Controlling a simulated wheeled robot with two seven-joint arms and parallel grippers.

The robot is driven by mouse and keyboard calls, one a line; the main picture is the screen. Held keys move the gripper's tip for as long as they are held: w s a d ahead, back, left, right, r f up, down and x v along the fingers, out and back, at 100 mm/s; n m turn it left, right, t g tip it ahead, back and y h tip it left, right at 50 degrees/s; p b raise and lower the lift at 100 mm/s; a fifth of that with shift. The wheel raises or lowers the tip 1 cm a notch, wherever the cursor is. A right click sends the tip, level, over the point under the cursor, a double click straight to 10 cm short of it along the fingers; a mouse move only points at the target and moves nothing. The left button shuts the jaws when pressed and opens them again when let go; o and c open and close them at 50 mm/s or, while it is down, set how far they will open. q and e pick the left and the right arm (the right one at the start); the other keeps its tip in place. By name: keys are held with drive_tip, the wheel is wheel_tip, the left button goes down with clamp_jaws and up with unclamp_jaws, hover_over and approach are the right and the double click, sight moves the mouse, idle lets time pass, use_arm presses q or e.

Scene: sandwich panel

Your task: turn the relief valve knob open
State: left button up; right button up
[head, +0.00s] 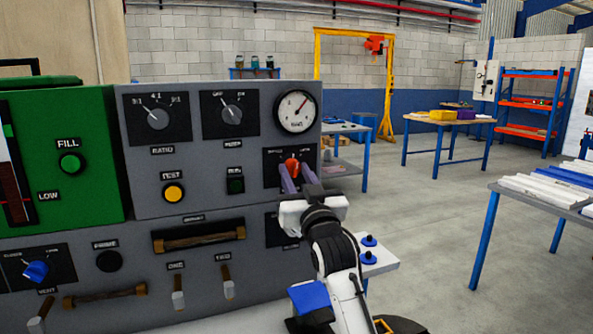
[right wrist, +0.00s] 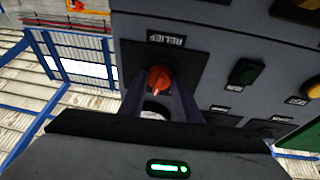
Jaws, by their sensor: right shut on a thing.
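The relief valve knob (head: 291,164) is orange-red and sits on a black plate on the right side of the grey panel, below the round gauge. My right gripper (head: 293,172) reaches up to it, with one purple-grey finger on each side, shut on the knob. In the right wrist view the knob (right wrist: 158,79) shows between the two fingers, under an upside-down "RELIEF" label. The fingers and the small picture hide its position marks, so I cannot tell its exact setting. My left gripper is not in view.
The gauge (head: 296,111) is above the knob. A dark green button (head: 236,184) and a yellow button (head: 173,193) are to its left. Ratio (head: 158,118) and mode (head: 232,115) knobs are higher up. Open floor and work tables lie to the right.

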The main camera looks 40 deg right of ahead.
drive_tip(key=m, duration=0.1)
drive_tip(key=m+p, duration=0.1)
drive_tip(key=shift+a+r+m+h, duration=0.15)
drive_tip(key=shift+r+m+h, duration=0.05)
drive_tip(key=shift+m+h, duration=0.1)
drive_tip(key=m+g+p, duration=0.1)
drive_tip(key=m+p, duration=0.1)
drive_tip(key=m, duration=0.1)
drive_tip(key=shift+h, duration=0.4)
drive_tip(key=shift+m+g+h+p, duration=0.3)
drive_tip(key=shift+m+g+p, duration=0.3)
drive_tip(key=shift+m+p, duration=0.75)
drive_tip(key=shift+m, duration=0.25)
